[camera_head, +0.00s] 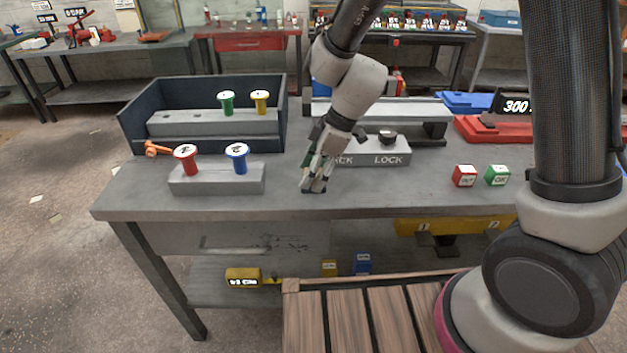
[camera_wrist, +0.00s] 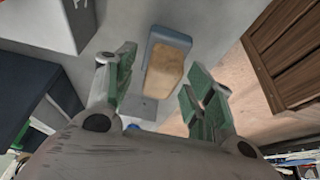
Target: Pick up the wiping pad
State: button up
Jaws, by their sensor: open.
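What looks like the wiping pad (camera_wrist: 164,70), a tan slab with a grey-blue end, lies on the grey bench in the wrist view. It shows between my gripper's two green-lined fingers (camera_wrist: 165,88), which are spread apart with nothing held. In the head view my gripper (camera_head: 314,184) points down close above the bench near its front edge, left of the LOCK block. I cannot make out the pad there; the gripper probably hides it. The exact gap between fingers and pad cannot be told.
The grey LOCK block (camera_head: 375,151) stands just right of my gripper. Left are a grey block (camera_head: 217,180) with red and blue knobs and a dark open-fronted tray (camera_head: 136,112). Red (camera_head: 465,176) and green (camera_head: 497,175) cubes sit to the right. A slatted wooden surface (camera_head: 345,315) lies below in front.

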jog(key=c, duration=0.9)
jog(key=shift+c, duration=0.2)
jog(key=shift+r, duration=0.3)
grip_shut()
notch_tip(320, 180, up, 10)
jog(key=shift+f, duration=0.25)
